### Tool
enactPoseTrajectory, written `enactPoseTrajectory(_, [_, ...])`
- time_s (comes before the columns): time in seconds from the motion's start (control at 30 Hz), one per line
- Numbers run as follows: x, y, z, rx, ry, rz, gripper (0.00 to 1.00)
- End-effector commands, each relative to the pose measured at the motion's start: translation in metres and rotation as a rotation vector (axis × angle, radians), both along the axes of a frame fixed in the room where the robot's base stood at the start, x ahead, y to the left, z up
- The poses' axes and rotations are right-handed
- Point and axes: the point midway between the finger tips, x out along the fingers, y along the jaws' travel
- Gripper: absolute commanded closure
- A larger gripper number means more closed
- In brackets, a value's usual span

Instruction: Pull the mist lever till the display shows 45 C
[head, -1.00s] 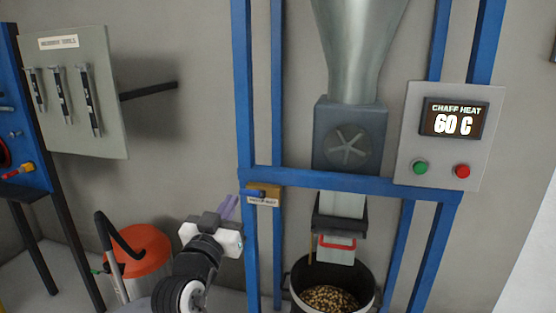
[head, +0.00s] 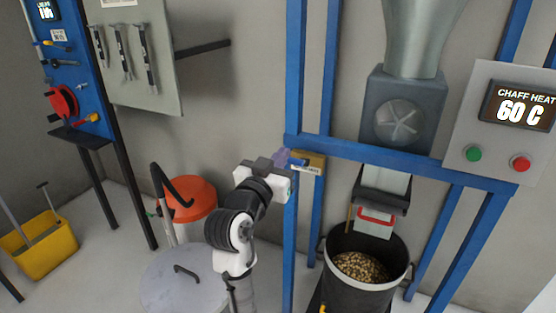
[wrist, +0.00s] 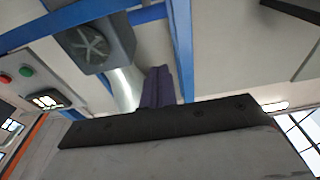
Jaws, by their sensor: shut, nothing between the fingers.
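The display (head: 521,107) on the grey panel at the right reads "CHAFF HEAT 60 C". A small lever with a blue handle (head: 298,162) sits on a brass-coloured block (head: 318,159) on the blue frame's left post. A label below it is too small to read surely. My gripper (head: 281,157) is just left of the lever, its purple fingers shut and empty. The fingertips overlap the lever's left end in the head view, and I cannot tell whether they touch. In the wrist view the fingers (wrist: 158,87) are together, and the lever is not visible there.
The panel has a green button (head: 474,154) and a red button (head: 520,163). A black bucket of pellets (head: 337,290) stands under the chute. The blue frame (head: 400,159) surrounds the lever. An orange-lidded vessel (head: 190,197) and a grey lid (head: 180,285) stand left of my arm.

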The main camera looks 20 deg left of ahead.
Motion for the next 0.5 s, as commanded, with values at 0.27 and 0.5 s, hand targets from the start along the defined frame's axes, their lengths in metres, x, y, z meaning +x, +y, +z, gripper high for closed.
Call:
enactPoseTrajectory(0.27, [0.062, -0.003, 0.013, -0.001, 0.002, -0.003, 1.0])
enactPoseTrajectory(0.5, [0.057, -0.002, -0.02, -0.002, 0.003, -0.001, 1.0])
